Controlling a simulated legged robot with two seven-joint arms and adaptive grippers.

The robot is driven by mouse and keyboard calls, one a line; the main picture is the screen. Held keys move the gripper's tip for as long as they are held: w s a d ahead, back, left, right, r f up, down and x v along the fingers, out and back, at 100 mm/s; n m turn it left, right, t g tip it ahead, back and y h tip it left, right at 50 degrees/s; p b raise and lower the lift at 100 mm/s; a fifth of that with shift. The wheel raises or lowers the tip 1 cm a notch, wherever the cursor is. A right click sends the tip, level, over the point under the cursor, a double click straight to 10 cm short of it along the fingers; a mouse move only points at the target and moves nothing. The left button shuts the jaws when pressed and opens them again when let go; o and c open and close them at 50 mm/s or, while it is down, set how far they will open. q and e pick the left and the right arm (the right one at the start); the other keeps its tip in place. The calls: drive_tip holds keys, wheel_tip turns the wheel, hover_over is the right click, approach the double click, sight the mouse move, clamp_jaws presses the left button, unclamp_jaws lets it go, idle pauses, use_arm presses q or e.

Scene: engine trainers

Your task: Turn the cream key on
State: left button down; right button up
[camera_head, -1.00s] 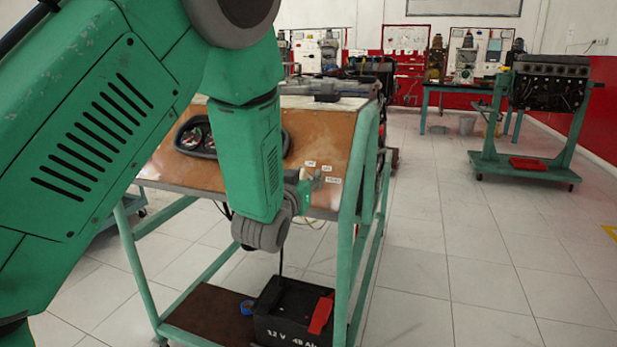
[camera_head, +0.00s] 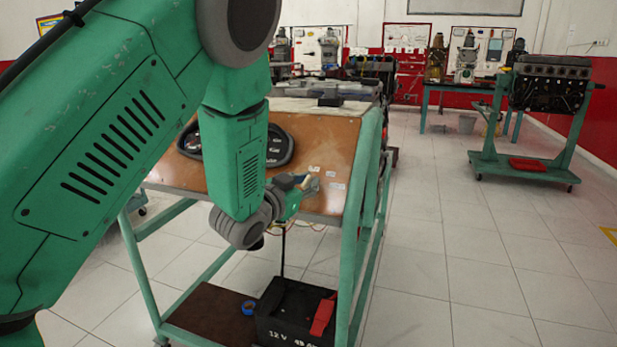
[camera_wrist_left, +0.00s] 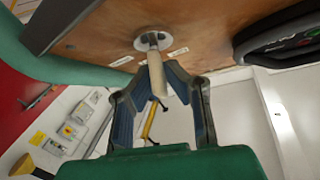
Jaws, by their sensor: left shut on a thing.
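The cream key (camera_wrist_left: 156,75) shows in the left wrist view as a pale bar standing out from a round metal lock (camera_wrist_left: 143,43) on the brown panel (camera_wrist_left: 105,28). My left gripper (camera_wrist_left: 157,70) has its two dark blue fingers on either side of the key and is shut on it. In the head view my left gripper (camera_head: 308,184) is at the lower right of the sloping panel (camera_head: 325,135), beside small white labels. The key is too small to make out there, and my arm hides part of the panel. My right gripper is not in view.
A black gauge cluster (camera_head: 280,147) sits on the panel, partly behind my arm. The green stand frame (camera_head: 356,215) carries a battery (camera_head: 285,312) on its low shelf. An engine stand (camera_head: 540,120) is at the right. The tiled floor between is clear.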

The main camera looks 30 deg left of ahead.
use_arm(q)
drive_tip(key=m+h+p, duration=0.1)
drive_tip(key=m, duration=0.1)
drive_tip(key=m+g+h, duration=0.1)
drive_tip(key=shift+s+f+m+h+p, duration=0.15)
drive_tip(key=shift+f+m+h+p, duration=0.15)
drive_tip(key=shift+m+p, duration=0.1)
drive_tip(key=shift+m, duration=0.3)
drive_tip(key=shift+d+f+g, duration=0.1)
drive_tip(key=shift+f+g, duration=0.05)
drive_tip(key=shift+g, duration=0.15)
drive_tip(key=c, duration=1.6)
unclamp_jaws()
drive_tip(key=shift+c, duration=0.2)
drive_tip(key=shift+a+r, duration=0.2)
drive_tip(key=shift+r, duration=0.05)
drive_tip(key=v, duration=1.1)
drive_tip(key=shift+s+a+f, duration=0.25)
drive_tip(key=shift+s+f, duration=0.05)
